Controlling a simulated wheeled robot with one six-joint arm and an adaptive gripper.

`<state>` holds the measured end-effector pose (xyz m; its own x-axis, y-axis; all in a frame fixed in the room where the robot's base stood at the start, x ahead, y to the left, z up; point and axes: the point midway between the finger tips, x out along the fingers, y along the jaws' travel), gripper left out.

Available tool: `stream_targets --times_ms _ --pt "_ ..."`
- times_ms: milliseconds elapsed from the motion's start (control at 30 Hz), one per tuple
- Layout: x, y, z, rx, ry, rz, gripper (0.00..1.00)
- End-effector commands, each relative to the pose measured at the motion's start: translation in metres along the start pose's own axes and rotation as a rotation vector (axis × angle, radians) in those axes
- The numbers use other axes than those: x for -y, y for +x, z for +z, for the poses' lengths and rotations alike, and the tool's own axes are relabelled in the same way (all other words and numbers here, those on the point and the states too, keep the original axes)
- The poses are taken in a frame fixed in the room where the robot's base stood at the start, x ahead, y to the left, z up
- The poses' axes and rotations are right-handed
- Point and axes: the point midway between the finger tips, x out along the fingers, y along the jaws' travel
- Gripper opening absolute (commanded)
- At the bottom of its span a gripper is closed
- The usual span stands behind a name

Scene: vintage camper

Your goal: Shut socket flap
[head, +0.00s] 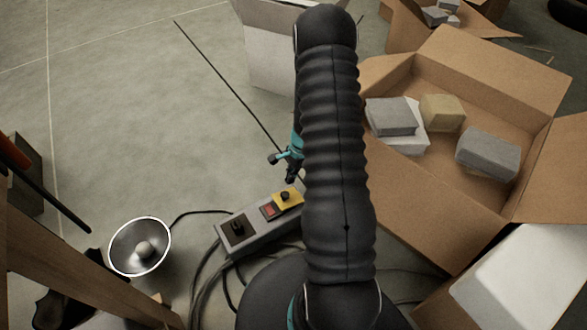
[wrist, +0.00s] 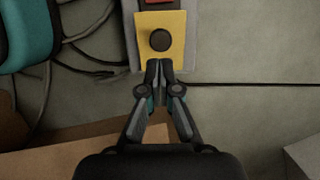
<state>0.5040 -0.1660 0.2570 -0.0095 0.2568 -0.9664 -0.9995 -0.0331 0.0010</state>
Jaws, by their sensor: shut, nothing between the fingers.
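A grey socket box (head: 258,222) lies on the floor in the head view. At its left end is a black square part (head: 237,229) with a raised dark piece on it; I cannot tell whether this is the flap or how it stands. A red switch (head: 268,210) and a yellow plate with a black knob (head: 285,196) are towards its right end. My gripper (head: 290,179) is shut and empty, pointing down near the yellow end. In the wrist view the closed fingertips (wrist: 158,66) are just below the black knob (wrist: 160,40) on the yellow plate; contact cannot be told.
An open cardboard box (head: 440,205) with grey and tan blocks stands at the right. A lamp with a metal bowl (head: 140,246) is at the left, beside a wooden beam (head: 75,275). Dark cables (head: 205,262) loop around the socket box. The floor at upper left is mostly clear.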

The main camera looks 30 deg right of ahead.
Motion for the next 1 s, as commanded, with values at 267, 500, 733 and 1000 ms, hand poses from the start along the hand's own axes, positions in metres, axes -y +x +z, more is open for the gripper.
stream_targets --times_ms 267,500,733,1000 --pt "0.000 0.046 0.000 0.000 -0.001 0.001 0.00" --pt "0.000 0.062 0.000 0.000 -0.002 0.000 0.00" --pt "0.000 0.063 0.000 0.000 -0.002 -0.001 0.00" --pt "-0.004 0.061 -0.007 -0.024 0.018 -0.003 0.00"
